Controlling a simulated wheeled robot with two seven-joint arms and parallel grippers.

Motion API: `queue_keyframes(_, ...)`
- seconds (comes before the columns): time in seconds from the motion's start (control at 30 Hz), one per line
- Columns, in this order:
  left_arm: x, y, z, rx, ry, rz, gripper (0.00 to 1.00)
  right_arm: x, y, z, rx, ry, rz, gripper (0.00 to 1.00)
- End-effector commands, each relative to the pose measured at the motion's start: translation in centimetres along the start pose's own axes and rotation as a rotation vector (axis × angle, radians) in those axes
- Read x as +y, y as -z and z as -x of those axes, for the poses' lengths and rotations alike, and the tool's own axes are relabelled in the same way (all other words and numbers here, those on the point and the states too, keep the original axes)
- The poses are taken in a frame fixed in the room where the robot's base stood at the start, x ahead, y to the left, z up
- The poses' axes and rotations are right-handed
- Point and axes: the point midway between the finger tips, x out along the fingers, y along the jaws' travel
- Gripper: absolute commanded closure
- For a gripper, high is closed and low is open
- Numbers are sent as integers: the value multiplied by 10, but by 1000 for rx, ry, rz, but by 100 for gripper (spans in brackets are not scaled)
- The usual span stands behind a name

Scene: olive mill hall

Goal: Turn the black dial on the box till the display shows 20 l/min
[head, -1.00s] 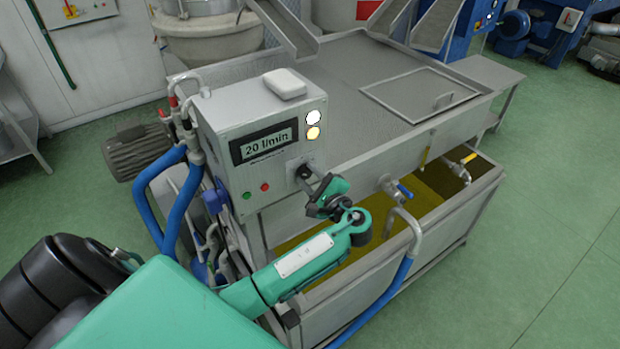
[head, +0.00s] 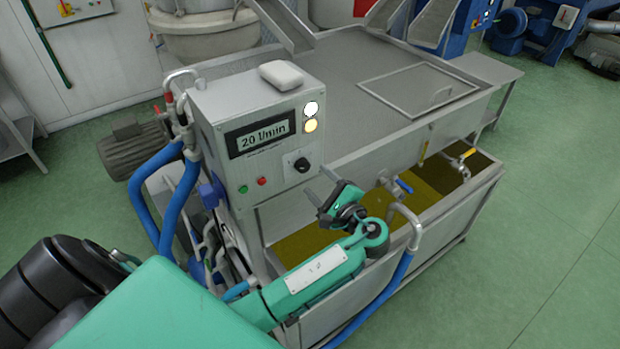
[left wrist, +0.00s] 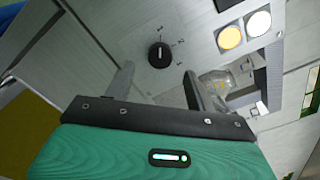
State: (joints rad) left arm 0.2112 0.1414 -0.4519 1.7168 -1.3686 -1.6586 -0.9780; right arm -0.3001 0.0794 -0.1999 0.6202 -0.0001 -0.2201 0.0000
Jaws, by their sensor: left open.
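The grey control box (head: 219,107) stands at the left end of the steel tank, and its display (head: 262,134) reads 20 l/min. The black dial (head: 299,163) is on the box's front, low and to the right of the display. In the left wrist view the dial (left wrist: 159,55) shows a white pointer line and small marks around it. My left gripper (head: 318,182) is open and empty, in front of and below the dial, apart from it. Its two fingers (left wrist: 158,85) point towards the box in the left wrist view. My right gripper is not in view.
A green button (head: 243,189) and a red button (head: 262,181) sit left of the dial. Two round lamps, white (head: 311,108) and yellow (head: 310,126), are above it. A white object (head: 281,75) lies on the box. Blue hoses (head: 183,200) run down its left side.

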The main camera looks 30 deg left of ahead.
Motion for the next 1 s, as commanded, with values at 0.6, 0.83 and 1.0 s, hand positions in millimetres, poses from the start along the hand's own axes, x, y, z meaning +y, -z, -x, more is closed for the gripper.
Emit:
queue_keyframes(0.6, 0, 0, 84, -2, -1, 1, 44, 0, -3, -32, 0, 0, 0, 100)
queue_keyframes(0.83, 0, 0, 83, -1, 0, 1, 44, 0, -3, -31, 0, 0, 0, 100)
queue_keyframes(1.0, 0, 0, 83, -1, 0, 1, 44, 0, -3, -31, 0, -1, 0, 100)
